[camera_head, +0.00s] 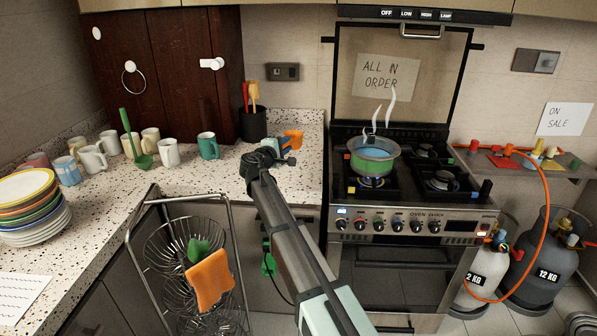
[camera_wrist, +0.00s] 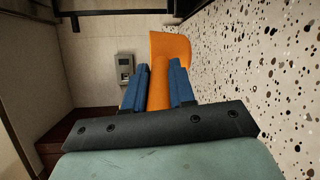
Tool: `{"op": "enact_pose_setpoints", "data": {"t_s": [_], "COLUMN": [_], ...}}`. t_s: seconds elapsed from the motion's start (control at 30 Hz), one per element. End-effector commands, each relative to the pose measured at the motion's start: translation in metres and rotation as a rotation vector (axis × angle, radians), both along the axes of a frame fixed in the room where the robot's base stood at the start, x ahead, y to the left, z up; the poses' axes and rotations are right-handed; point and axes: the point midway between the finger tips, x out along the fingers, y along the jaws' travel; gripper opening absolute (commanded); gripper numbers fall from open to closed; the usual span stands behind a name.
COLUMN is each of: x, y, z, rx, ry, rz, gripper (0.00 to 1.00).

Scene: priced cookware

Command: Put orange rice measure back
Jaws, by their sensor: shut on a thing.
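The orange rice measure (camera_head: 294,139) is at the right end of the speckled counter, near the stove. In the wrist view the orange rice measure (camera_wrist: 170,48) sticks out beyond my fingers, its handle between them. My gripper (camera_head: 284,145) has blue fingers and is shut on the handle. The same gripper (camera_wrist: 159,85) fills the lower middle of the wrist view. The measure is at or just above the counter; I cannot tell whether it touches.
A dark utensil holder (camera_head: 252,125) stands behind my gripper. Several mugs, including a teal mug (camera_head: 208,146), stand to the left. A steaming pot (camera_head: 374,158) sits on the lit stove (camera_head: 412,205) to the right. A wire basket rack (camera_head: 186,245) stands in front of the counter.

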Motion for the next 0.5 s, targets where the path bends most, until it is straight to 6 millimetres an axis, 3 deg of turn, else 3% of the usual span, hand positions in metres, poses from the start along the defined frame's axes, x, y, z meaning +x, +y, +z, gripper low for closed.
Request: {"op": "enact_pose_setpoints", "data": {"t_s": [0.1,0.27,0.5], "x": [-0.003,-0.005,-0.006], "y": [-0.008,-0.012,-0.012], "z": [0.009,0.005,-0.026], "rx": [0.000,0.000,-0.002], "ry": [-0.002,0.000,0.002], "rz": [-0.063,-0.101,-0.105], "gripper": [0.00,0.00,0.00]}}
